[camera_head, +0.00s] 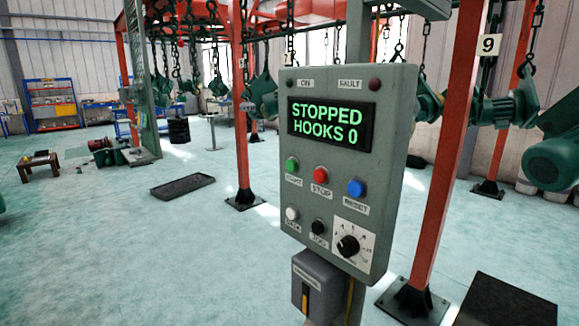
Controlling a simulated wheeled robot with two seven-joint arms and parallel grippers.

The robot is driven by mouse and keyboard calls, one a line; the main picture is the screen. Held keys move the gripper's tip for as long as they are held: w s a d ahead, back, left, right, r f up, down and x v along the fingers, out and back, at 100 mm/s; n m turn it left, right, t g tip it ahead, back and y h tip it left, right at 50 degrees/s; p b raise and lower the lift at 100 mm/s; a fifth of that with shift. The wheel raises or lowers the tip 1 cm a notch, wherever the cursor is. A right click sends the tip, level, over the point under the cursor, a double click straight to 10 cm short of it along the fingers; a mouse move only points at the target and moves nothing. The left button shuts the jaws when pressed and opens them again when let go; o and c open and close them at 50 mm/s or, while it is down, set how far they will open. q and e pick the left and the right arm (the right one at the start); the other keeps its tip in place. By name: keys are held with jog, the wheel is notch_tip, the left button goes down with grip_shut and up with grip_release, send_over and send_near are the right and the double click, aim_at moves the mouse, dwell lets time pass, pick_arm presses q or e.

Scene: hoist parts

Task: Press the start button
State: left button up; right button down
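A grey-green control panel (330,215) stands upright on a post right of the middle. Its display (332,124) reads "STOPPED" and "HOOKS 0" in green letters. The green start button (292,165) is at the panel's left, with a small label below it. To its right are the red stop button (320,175) and the blue reset button (356,188). A white button (292,213), a black button (318,227) and a rotary dial (348,246) sit lower down. Neither of my grippers is in view.
A small grey box (318,283) hangs below the panel. Red posts (450,150) stand beside and behind it, with green hoists (497,110) on chains. A dark tray (183,186) lies on the floor at the left.

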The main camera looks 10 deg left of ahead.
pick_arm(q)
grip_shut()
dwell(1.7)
